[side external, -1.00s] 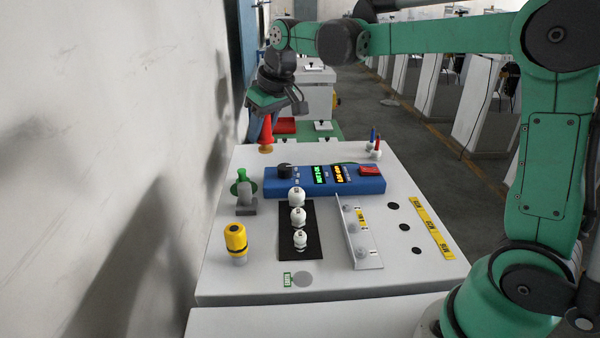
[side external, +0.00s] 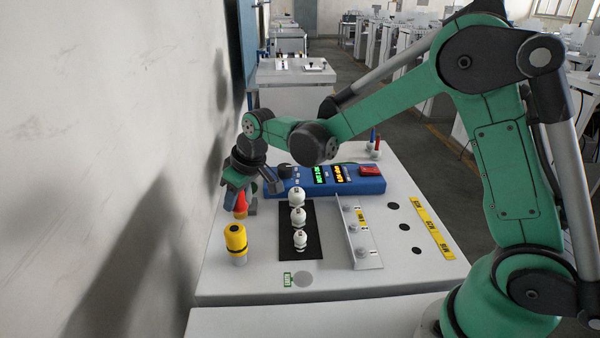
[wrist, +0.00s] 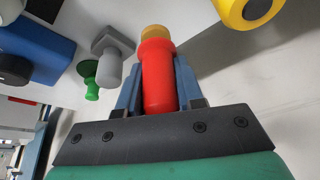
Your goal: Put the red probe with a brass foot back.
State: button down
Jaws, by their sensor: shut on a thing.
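The red probe (side external: 241,204) is in my gripper (side external: 239,192), at the left of the console in the side view. In the wrist view my gripper's blue fingers (wrist: 160,68) are shut on the red probe (wrist: 158,85) from both sides. Its brass foot (wrist: 155,33) points away from the palm, past the fingertips. The foot is over the pale console top; I cannot tell whether it touches. The side view hides much of the probe behind my gripper.
The blue instrument box (side external: 320,180) and several white knobs (side external: 298,216) are to the right. The wall is close on the left.

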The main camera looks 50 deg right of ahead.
aim_at(242, 207)
jog(key=shift+f, duration=2.25)
jog(key=shift+f, duration=0.1)
jog(key=c, duration=0.6)
grip_release()
jog(key=shift+o, duration=0.2)
jog(key=v, duration=1.2)
jog(key=s+d+m+t+h, duration=0.1)
jog(key=s+d+m+t, duration=0.1)
jog(key=s, duration=1)
jog(key=shift+d+r+m+t, duration=0.25)
jog(key=shift+r+m+t, duration=0.15)
jog(key=shift+m, duration=0.1)
